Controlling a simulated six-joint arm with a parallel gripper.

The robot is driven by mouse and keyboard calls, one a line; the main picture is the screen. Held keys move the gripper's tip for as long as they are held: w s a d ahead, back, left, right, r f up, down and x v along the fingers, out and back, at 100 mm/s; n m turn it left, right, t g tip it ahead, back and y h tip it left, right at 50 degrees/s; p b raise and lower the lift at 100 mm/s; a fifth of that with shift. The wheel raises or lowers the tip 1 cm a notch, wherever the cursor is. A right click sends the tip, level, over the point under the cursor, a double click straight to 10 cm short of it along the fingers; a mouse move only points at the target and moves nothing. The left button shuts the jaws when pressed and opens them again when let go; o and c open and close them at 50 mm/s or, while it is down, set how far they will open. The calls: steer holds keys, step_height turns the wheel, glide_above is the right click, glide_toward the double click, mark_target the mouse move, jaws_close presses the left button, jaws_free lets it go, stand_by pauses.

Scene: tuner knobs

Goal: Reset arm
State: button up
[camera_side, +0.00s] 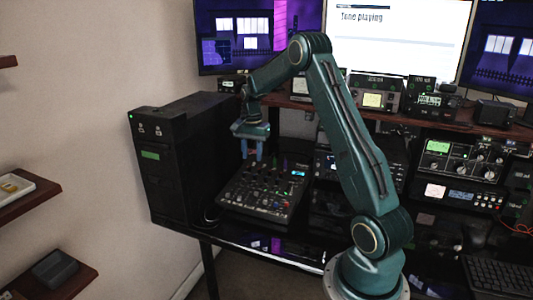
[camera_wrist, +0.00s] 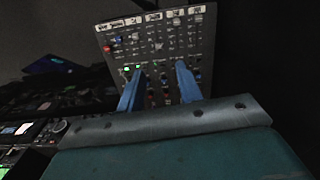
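My gripper (camera_side: 252,152) hangs at the end of my teal arm, above the back left part of a black tuner panel with knobs (camera_side: 265,190). Its two blue fingers point down and stand apart with nothing between them. In the wrist view the fingers of my gripper (camera_wrist: 158,78) are spread over the panel (camera_wrist: 150,50), which carries rows of small knobs, one of them red, and white labels along its far edge. The fingertips overlap the lower knob rows in that view; I cannot tell whether they touch any knob.
A black tower case (camera_side: 170,155) stands close to the left of the panel. Monitors (camera_side: 400,40) and small radio units (camera_side: 375,92) line the shelf behind. More radio equipment (camera_side: 460,165) and a keyboard (camera_side: 497,275) are on the right. Wall shelves (camera_side: 60,280) are at far left.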

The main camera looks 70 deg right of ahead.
steer(key=s+a+r+n+t, duration=0.1)
steer(key=s+a+r+n, duration=0.25)
steer(key=a+r, duration=0.55)
steer(key=s+a+r+n+t, duration=0.25)
steer(key=a+r+n, duration=0.35)
steer(key=a, duration=0.6)
steer(key=s+a+n+t, duration=0.1)
steer(key=s+a+n, duration=0.3)
steer(key=s+a, duration=0.2)
steer(key=s+a+n+t, duration=0.1)
steer(key=s+a+n, duration=0.2)
steer(key=s+a, duration=0.3)
steer(key=shift+s+r+n, duration=0.35)
steer(key=shift+s, duration=2.2)
